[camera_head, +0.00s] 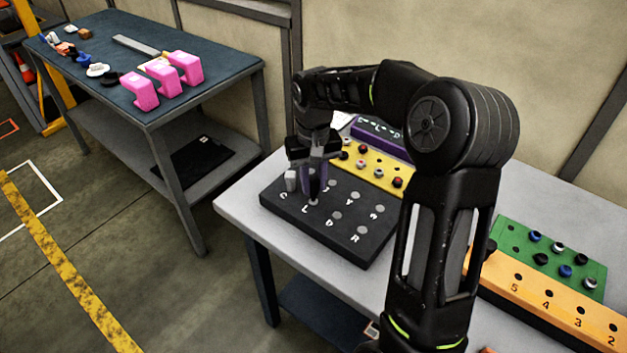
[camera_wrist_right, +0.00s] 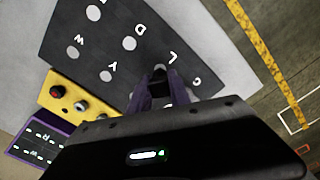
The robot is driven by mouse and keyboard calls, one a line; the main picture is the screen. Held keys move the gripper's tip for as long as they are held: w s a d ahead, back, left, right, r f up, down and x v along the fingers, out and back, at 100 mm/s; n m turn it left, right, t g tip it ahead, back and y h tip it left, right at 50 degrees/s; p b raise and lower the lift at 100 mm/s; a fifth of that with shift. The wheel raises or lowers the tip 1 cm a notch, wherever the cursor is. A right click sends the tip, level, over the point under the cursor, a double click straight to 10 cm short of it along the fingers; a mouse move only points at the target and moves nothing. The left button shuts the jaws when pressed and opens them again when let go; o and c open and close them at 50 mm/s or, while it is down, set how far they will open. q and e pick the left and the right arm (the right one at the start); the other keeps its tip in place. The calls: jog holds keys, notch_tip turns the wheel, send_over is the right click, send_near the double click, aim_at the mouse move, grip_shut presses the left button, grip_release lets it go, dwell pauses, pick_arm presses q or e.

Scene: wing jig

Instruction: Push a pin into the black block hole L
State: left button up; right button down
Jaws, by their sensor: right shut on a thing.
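The black block (camera_head: 345,243) lies on the light table with lettered, light-coloured hole spots on its top. My right gripper (camera_head: 314,192) points down over the block at the letter L, its purple fingers close to the top. In the right wrist view the fingers (camera_wrist_right: 161,88) are shut on a small dark pin (camera_wrist_right: 159,73), mostly hidden between them. The pin's tip is by hole L; I cannot tell whether it is in the hole. A light grey cylinder (camera_head: 291,180) shows upright near the block's left corner. My left gripper is not in view.
Behind the block are a yellow block (camera_head: 373,176) with several pins and a purple block (camera_head: 385,139). A green block (camera_head: 550,257) and an orange numbered block (camera_head: 548,306) lie to the right. A dark side table (camera_head: 200,60) holds pink parts (camera_head: 160,75).

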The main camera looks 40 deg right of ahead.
jog(key=shift+f+b, duration=0.8)
jog(key=shift+f, duration=0.5)
jog(key=c, duration=1.1)
grip_release()
notch_tip(320, 180, up, 8)
jog(key=shift+f+b, duration=0.1)
jog(key=shift+b, duration=0.3)
